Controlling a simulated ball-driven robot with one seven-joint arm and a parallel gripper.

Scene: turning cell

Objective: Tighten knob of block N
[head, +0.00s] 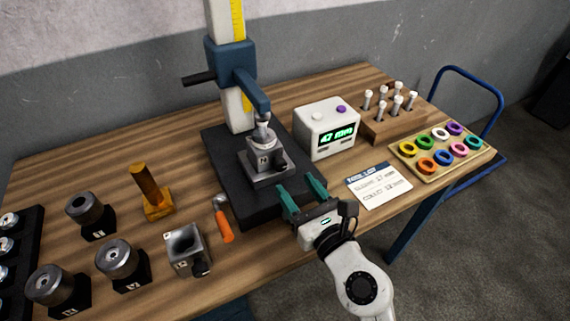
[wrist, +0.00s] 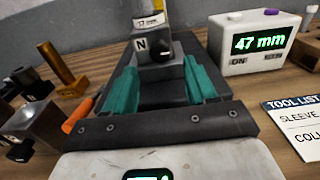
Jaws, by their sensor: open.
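Block N (head: 264,161) is a grey metal block marked "N". It stands on the black base (head: 232,187) of a measuring stand, with a metal tool held upright in its top. In the wrist view, block N (wrist: 140,47) shows ahead, with its dark round knob (wrist: 163,49) on the near face right of the letter. My gripper (head: 299,187) has teal fingers, spread apart and empty. It is in front of the stand base, short of the block. In the wrist view the open gripper (wrist: 160,80) points toward the block, with the knob beyond the fingertips.
The stand's blue arm (head: 248,87) reaches down over the block. A display box (head: 328,127) reads 47 mm, with a tool list card (head: 378,185) before it.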

